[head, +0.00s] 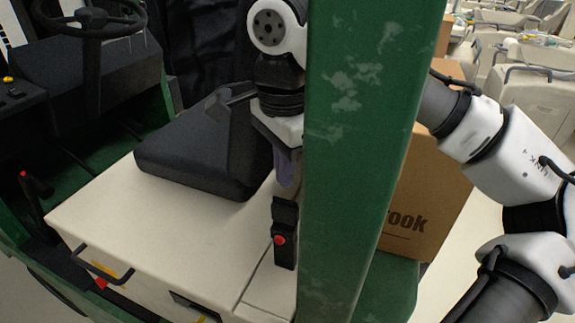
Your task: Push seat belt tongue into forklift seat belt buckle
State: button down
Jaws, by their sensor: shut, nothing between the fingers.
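The seat belt buckle (284,247) is a black block with a red button, standing upright on the cream housing beside the seat. A dark piece (285,209), which looks like the tongue, sits upright at the buckle's top. I cannot tell how deep it is in the buckle. My gripper (288,175) points down just above this piece, with purplish fingers shut and nothing between them. I cannot tell whether the fingertips touch the piece. A green post hides part of the space to the right of my gripper.
The green post (362,150) stands close in front, between my gripper and my arm links. The black seat (195,145) is left of my gripper. A steering wheel (90,22) is at the upper left. A cardboard box (425,200) is behind the post. White carts (530,90) stand at the upper right.

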aim_at(285, 205)
jog(key=shift+f+b, duration=1.75)
jog(key=shift+f, duration=0.45)
jog(key=shift+f, duration=0.4)
jog(key=shift+r+p, duration=1.5)
jog(key=shift+r, duration=0.25)
